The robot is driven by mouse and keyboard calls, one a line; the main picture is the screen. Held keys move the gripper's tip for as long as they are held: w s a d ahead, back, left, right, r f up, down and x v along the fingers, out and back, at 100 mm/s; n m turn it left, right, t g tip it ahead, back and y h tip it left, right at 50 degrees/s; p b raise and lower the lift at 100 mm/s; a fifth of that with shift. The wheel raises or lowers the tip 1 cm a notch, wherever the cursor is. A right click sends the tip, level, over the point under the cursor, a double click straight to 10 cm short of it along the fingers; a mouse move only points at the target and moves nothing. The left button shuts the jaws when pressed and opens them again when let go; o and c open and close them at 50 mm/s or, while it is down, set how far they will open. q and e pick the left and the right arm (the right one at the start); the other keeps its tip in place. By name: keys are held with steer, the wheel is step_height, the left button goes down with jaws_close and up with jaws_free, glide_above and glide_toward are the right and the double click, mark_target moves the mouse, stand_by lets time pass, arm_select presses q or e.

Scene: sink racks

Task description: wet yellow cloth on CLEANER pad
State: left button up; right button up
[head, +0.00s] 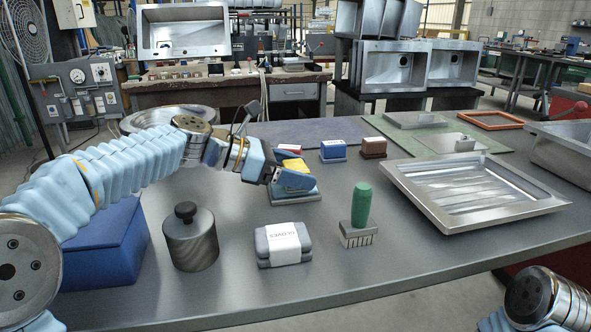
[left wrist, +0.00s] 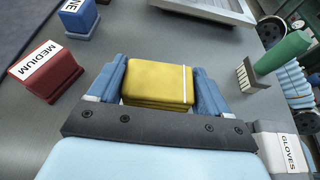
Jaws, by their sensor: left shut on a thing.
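The yellow cloth (left wrist: 157,83) is a folded block with a white stripe, held between the two blue fingers of my left gripper (left wrist: 160,90). In the head view my left gripper (head: 290,178) mostly hides the cloth (head: 296,164). I cannot tell whether the cloth touches what is below it. A red block labelled MEDIUM (left wrist: 45,70) and a blue block with a label ending in NE (left wrist: 79,17) stand beside the gripper. In the head view the blue block (head: 333,150) and a brown block (head: 373,147) stand behind it. No CLEANER label is readable. My right gripper is out of view.
A gloves pack (head: 283,245) and a green-handled brush (head: 360,213) stand near the front. A lidded metal pot (head: 190,243) and a blue box (head: 105,242) are at left. A metal sink tray (head: 412,188) lies at right. Clear tabletop lies between these items.

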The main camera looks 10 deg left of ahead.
mark_target(296, 166)
arm_select(q)
step_height(296, 166, up, 5)
steer(key=p, duration=0.5)
steer(key=shift+f, duration=0.15)
steer(key=shift+r, duration=1.15)
